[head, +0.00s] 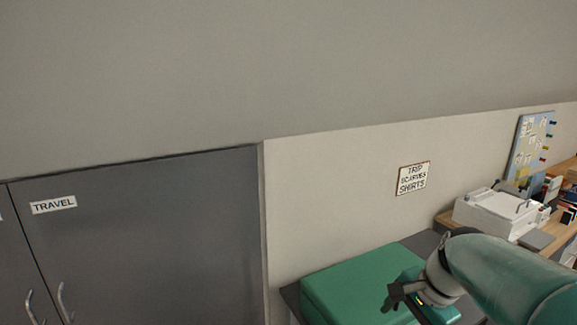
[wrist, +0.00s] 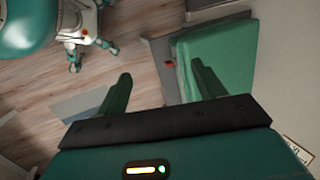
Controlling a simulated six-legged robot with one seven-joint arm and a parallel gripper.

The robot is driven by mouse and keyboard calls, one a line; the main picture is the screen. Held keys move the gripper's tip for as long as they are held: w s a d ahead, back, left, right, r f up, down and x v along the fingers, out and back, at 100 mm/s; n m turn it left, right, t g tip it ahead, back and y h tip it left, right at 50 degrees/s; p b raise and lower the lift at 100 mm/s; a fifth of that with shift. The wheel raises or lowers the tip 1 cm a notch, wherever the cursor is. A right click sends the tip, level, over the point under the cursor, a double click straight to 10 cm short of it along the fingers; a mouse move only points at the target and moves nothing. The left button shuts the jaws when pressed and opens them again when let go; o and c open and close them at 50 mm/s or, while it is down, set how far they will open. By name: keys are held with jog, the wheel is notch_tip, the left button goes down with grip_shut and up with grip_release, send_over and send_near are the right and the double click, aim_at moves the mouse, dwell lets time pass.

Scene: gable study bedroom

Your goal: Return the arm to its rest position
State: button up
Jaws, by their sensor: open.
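My gripper (wrist: 160,90) shows in the wrist view with its two green fingers spread apart and nothing between them. In the head view my gripper (head: 398,300) is at the lower right, in front of the green cushion-like block (head: 345,282). My arm comes in from the right edge there and hides part of the block. The wrist view looks down on the same green block (wrist: 222,52), just beyond the right finger. I cannot tell how far apart they are.
A grey cabinet labelled TRAVEL (head: 150,240) stands at the left. A paper sign (head: 412,178) hangs on the wall. A desk at the right holds a white printer-like box (head: 495,212) and a board (head: 530,145). Wooden floor (wrist: 125,50) is partly clear below my gripper.

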jog(key=s+a+r+n+t+h, duration=0.2)
jog(key=s+a+n, duration=0.4)
jog(key=s+n, duration=0.6)
jog(key=shift+a+r+n+t+h, duration=0.2)
jog(key=shift+r+n+t+h, duration=0.25)
jog(key=shift+t, duration=0.25)
